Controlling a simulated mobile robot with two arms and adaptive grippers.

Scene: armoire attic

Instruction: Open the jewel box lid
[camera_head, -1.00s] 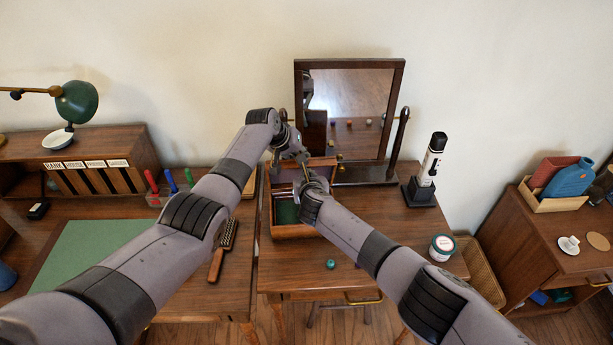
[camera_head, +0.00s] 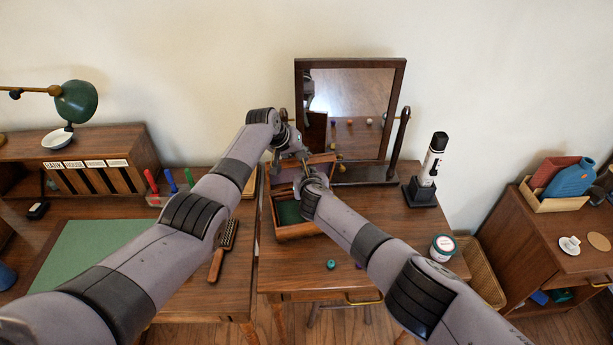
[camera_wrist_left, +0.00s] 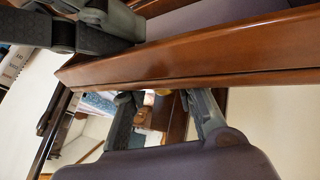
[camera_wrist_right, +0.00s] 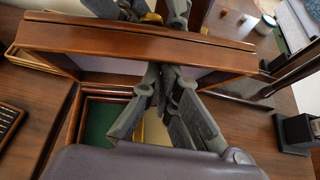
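The wooden jewel box (camera_head: 294,232) stands on the middle table below the mirror. Its green-lined inside (camera_wrist_right: 101,121) is visible, so it is at least partly open. A raised wooden panel with a light inner face, apparently the lid (camera_wrist_right: 130,45), crosses the right wrist view and also the left wrist view (camera_wrist_left: 190,50). My left gripper (camera_wrist_left: 160,100) has its fingers apart, next to the panel, with nothing seen held. My right gripper (camera_wrist_right: 163,80) is at the panel's lower edge, over the box, with its fingertips close together; nothing is clearly seen between them.
The mirror (camera_head: 350,105) stands close behind the box. A black-and-white device on a stand (camera_head: 433,160) and a round jar (camera_head: 442,248) are on the right. A small teal bead (camera_head: 331,264) lies in front. A hairbrush (camera_head: 223,248) lies on the left table.

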